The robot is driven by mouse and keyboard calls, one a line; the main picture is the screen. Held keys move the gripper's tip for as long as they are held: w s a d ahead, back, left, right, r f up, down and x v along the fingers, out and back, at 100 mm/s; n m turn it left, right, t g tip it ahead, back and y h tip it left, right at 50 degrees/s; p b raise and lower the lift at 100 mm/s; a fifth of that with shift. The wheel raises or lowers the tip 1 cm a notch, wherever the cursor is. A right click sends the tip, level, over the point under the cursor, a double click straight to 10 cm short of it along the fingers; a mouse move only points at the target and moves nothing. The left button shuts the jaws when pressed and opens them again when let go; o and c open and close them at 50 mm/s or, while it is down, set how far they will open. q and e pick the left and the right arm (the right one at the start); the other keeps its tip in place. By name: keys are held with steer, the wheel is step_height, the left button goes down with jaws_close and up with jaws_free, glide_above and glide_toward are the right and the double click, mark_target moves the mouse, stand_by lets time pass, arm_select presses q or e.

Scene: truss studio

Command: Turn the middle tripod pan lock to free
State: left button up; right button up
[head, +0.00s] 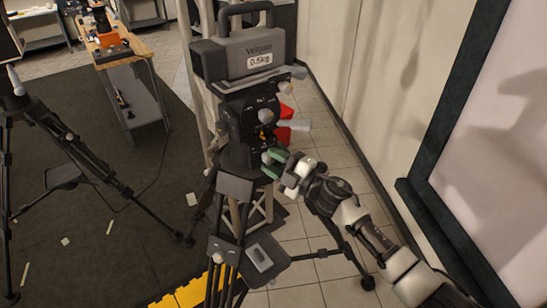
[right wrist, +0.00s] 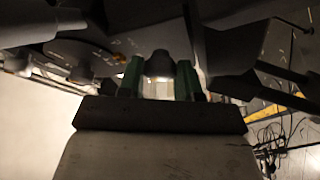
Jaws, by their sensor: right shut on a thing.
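The middle tripod (head: 236,187) stands upright with a dark head (head: 238,120) carrying a grey camera (head: 240,55) marked 0.5kg. My right gripper (head: 270,160) reaches in from the right to the lower part of the tripod head. In the right wrist view its green fingers (right wrist: 159,80) are closed on a dark rounded knob, the pan lock (right wrist: 159,66), just under the head. The knob is hidden by the fingers in the head view, and its free or locked setting cannot be read. My left gripper is not in view.
A light grey handle (head: 293,125) sticks out right of the tripod head, above my right gripper. Red objects (head: 284,125) are behind it. Another tripod (head: 75,150) stands at the left. A wooden bench (head: 122,48) is farther back. A wall with a dark-framed panel (head: 470,110) bounds the right side.

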steer(key=n+g+p, duration=0.1)
steer(key=n, duration=0.2)
steer(key=shift+r+h+p, duration=0.15)
steer(key=shift+h+p, duration=0.25)
steer(key=shift+n+g+h+p, duration=0.3)
steer(key=shift+n+p, duration=0.2)
steer(key=shift+n, duration=0.6)
steer(key=o, duration=0.9)
steer(key=shift+d, duration=0.15)
